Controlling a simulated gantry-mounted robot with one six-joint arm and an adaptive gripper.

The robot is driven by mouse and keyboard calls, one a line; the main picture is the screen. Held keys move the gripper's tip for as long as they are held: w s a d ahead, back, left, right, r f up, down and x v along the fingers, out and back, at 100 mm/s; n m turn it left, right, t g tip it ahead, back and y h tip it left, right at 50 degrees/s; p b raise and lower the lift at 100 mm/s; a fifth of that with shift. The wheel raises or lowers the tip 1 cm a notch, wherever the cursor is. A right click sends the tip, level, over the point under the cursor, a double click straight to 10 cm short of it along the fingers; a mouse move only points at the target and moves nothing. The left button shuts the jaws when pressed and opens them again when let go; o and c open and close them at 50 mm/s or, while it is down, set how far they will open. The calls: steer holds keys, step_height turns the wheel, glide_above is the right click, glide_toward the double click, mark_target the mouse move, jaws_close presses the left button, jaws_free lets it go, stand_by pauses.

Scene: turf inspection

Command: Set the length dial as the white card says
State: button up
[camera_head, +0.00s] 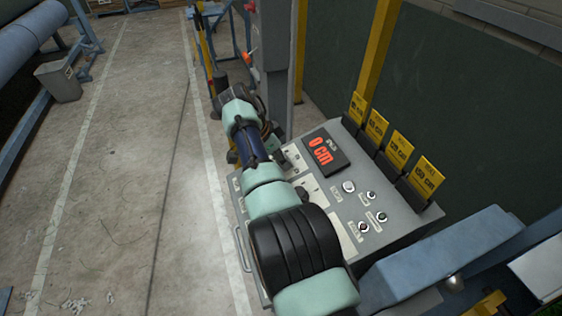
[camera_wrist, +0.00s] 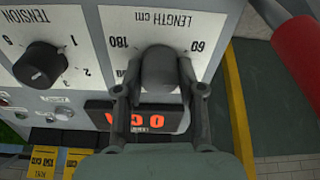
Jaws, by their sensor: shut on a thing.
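The length dial (camera_wrist: 158,68) is a dark grey knob on a white plate (camera_wrist: 205,30) marked LENGTH cm, with 60 and 180 printed at its sides, upside down in the wrist view. My gripper (camera_wrist: 158,88) is shut on this knob, one finger on each side. The knob's pointer is hidden, so its setting cannot be told. A black display (camera_head: 325,150) shows 0 cm in red in the head view; its digits (camera_wrist: 140,117) are partly covered by my gripper in the wrist view. I cannot make out any writing on a white card.
A black tension knob (camera_wrist: 40,65) sits beside the length dial. Several yellow cards (camera_head: 398,150) stand in slots along the console's back. Small buttons (camera_head: 365,227) are on the console top. A yellow post (camera_head: 377,50) and blue beam (camera_head: 440,262) stand close by.

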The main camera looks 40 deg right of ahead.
steer(key=shift+r+m+b, duration=0.1)
steer(key=shift+m+b, duration=0.3)
steer(key=shift+m, duration=0.1)
steer(key=o, duration=1.1)
steer(key=shift+o, duration=0.2)
steer(key=shift+p, duration=0.3)
